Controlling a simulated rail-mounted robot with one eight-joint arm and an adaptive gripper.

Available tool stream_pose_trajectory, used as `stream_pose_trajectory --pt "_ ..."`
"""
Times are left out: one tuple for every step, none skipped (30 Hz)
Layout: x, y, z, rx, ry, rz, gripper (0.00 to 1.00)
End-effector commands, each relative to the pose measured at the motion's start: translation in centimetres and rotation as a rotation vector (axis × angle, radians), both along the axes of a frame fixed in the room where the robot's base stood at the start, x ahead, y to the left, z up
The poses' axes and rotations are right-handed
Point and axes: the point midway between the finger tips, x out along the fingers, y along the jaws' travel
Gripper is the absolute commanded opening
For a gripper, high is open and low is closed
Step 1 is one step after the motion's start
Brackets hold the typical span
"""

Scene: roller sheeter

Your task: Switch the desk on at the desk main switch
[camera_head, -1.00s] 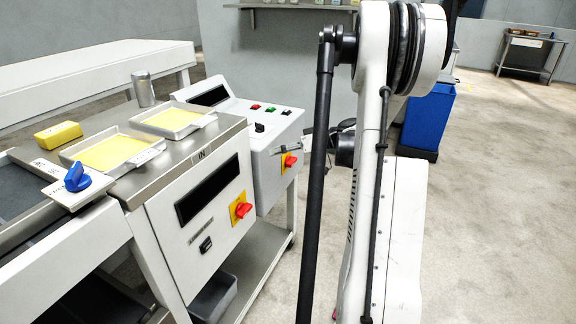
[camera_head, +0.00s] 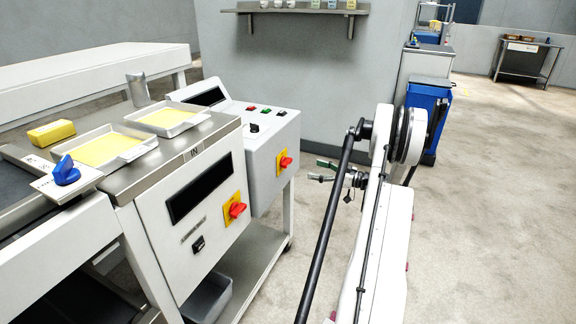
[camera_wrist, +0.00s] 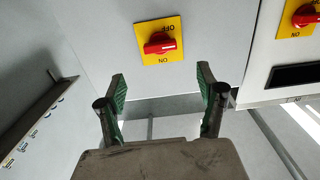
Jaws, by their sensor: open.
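The desk main switch, a red rotary handle on a yellow plate (camera_head: 285,161), is on the front of the white control desk (camera_head: 272,150). In the wrist view the switch (camera_wrist: 159,45) is upper middle, its picture upside down. Its red handle lies roughly crosswise between the OFF and ON marks. My gripper (camera_head: 318,171) is right of the desk front, apart from the switch. In the wrist view its green-padded fingers (camera_wrist: 161,85) are spread, with nothing between them, below the switch in the picture.
A second red switch on yellow (camera_head: 236,209) is on the neighbouring machine front and shows in the wrist view (camera_wrist: 305,15). A wall shelf (camera_head: 298,10) and a blue bin (camera_head: 425,108) stand behind. The floor at right is clear.

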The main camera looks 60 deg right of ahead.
Motion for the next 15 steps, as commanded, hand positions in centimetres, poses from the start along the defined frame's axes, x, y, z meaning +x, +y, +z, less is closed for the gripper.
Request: stream_pose_trajectory --pt "1.0 0.3 -0.1 0.0 0.0 0.004 0.7" --pt "1.5 0.4 -0.1 0.0 0.0 0.004 0.7" --pt "2.3 0.5 -0.2 0.001 0.0 0.003 0.7" --pt "2.8 0.6 -0.2 0.001 0.001 0.004 0.7" --pt "3.4 0.7 -0.2 0.001 0.001 0.005 0.7" --pt "4.1 0.9 -0.2 0.001 0.001 0.004 0.7" --pt "4.7 0.9 -0.2 0.001 0.001 0.003 0.7" --pt "5.3 1.1 -0.2 0.001 0.001 0.004 0.7" --pt "6.0 1.2 -0.2 0.001 0.001 0.004 0.7" --pt "6.5 1.3 -0.2 0.001 0.001 0.003 0.7" --pt "7.0 1.4 -0.2 0.001 0.001 0.004 0.7" --pt "7.8 1.5 -0.2 0.001 0.001 0.005 0.7" --pt "8.2 1.6 -0.2 0.001 0.001 0.004 0.7" --pt "8.7 1.7 -0.2 0.001 0.001 0.003 0.7" --pt "9.2 1.8 -0.1 0.001 0.001 0.003 0.7"
